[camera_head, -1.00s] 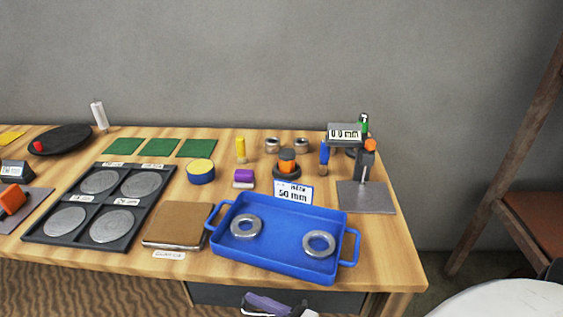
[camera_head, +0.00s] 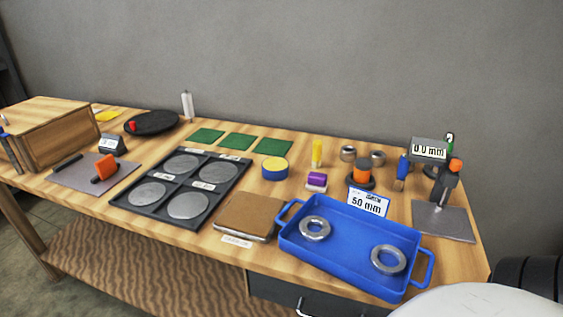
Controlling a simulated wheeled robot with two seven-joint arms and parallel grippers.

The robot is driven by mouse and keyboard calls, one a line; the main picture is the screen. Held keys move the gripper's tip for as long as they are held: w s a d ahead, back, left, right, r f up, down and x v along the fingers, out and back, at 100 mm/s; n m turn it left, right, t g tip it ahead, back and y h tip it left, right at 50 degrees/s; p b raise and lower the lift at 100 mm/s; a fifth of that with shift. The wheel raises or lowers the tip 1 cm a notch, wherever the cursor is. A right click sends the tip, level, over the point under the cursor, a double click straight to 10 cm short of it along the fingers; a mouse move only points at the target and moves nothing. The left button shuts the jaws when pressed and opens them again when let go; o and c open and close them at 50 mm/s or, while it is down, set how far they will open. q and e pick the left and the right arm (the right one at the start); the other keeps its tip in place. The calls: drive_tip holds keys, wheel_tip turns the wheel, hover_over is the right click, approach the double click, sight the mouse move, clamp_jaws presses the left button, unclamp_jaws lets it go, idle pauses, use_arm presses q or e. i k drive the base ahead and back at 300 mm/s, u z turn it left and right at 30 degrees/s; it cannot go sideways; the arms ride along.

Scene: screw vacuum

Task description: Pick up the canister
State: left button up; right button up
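No thing in view is plainly marked as the canister. A short round tin (camera_head: 274,169) with a yellow top and blue side stands on the workbench, behind the brown-topped pad. A dark ribbed rounded object (camera_head: 528,272) stands at the right edge, beyond the bench's end, and is partly cut off and partly covered by a white rounded shape at the bottom right. I cannot tell which of these, if either, is the canister. Neither of my grippers shows in the head view.
The wooden workbench holds a blue tray (camera_head: 348,248) with two metal rings, a black tray of grey discs (camera_head: 181,186), green mats (camera_head: 239,142), a gauge stand (camera_head: 443,219) and a wooden box (camera_head: 57,140). A drawer (camera_head: 330,297) is under the bench.

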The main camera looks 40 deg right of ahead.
sight(364, 167)
drive_tip(key=u, duration=0.7)
drive_tip(key=i, duration=1.8)
drive_tip(key=z, duration=2.45)
